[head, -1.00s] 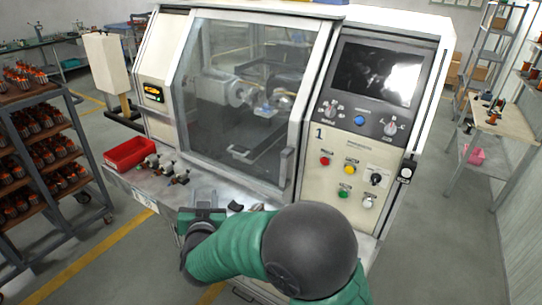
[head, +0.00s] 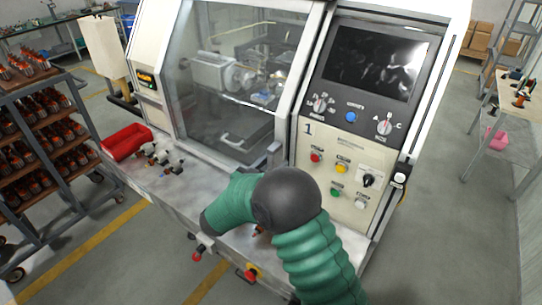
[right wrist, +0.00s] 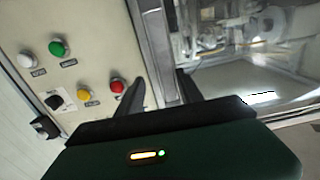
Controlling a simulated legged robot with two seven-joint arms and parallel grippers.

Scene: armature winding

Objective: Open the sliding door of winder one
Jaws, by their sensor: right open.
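Winder one (head: 385,155) has a beige control panel marked 1, and its glazed sliding door (head: 225,80) is closed. The door's upright handle (head: 274,154) is at its lower right, beside the panel. My right arm reaches in front of the machine, and its gripper is mostly hidden behind the arm in the head view. In the right wrist view, my right gripper (right wrist: 158,88) is open, with its two dark fingers either side of a grey upright metal bar (right wrist: 156,45) between panel and glass. I cannot tell if they touch it. My left gripper is out of view.
A red tray (head: 127,141) and small metal fittings (head: 163,156) sit on the machine's ledge. Panel buttons, including a red one (right wrist: 117,86), are close to the fingers. A rack of parts (head: 40,135) stands left. Floor at right (head: 450,220) is clear.

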